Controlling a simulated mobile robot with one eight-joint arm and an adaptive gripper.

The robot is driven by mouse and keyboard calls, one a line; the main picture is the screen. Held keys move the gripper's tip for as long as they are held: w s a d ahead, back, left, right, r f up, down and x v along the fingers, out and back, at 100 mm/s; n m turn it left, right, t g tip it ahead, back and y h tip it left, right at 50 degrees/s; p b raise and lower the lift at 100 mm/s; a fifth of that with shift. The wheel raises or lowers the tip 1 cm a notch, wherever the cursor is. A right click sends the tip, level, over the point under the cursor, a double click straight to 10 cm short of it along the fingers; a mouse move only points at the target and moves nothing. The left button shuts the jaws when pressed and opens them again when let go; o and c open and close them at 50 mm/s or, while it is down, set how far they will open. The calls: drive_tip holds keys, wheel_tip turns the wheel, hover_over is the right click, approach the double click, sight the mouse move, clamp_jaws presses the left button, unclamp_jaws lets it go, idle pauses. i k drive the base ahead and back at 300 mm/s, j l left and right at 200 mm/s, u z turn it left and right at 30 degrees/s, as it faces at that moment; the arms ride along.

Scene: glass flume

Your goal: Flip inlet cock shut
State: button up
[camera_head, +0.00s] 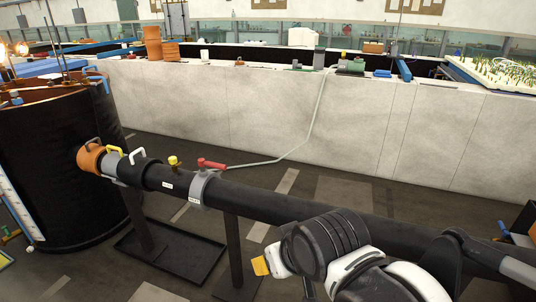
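A long black pipe (275,203) runs from a dark round tank (45,160) at left toward the lower right. A red lever handle (212,164) sits on a grey collar (203,188) on the pipe. A small brass fitting with a yellow top (174,162) stands to its left. Small white labels there are too small to read, so I cannot tell which one is the inlet cock. My arm is at the lower right, in front of the pipe. A yellow-tipped part (261,266) shows at its left end, apart from the red lever. Whether its fingers are open is unclear.
An orange coupling (91,158) with yellow and white handles joins pipe and tank. Dark posts hold the pipe above a black floor tray (172,253). Floor between pipe and wall is mostly clear.

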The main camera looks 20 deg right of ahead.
sight(202, 162)
drive_tip(key=i+u, duration=0.2)
drive_tip(key=i, duration=1)
drive_tip(key=j, duration=0.05)
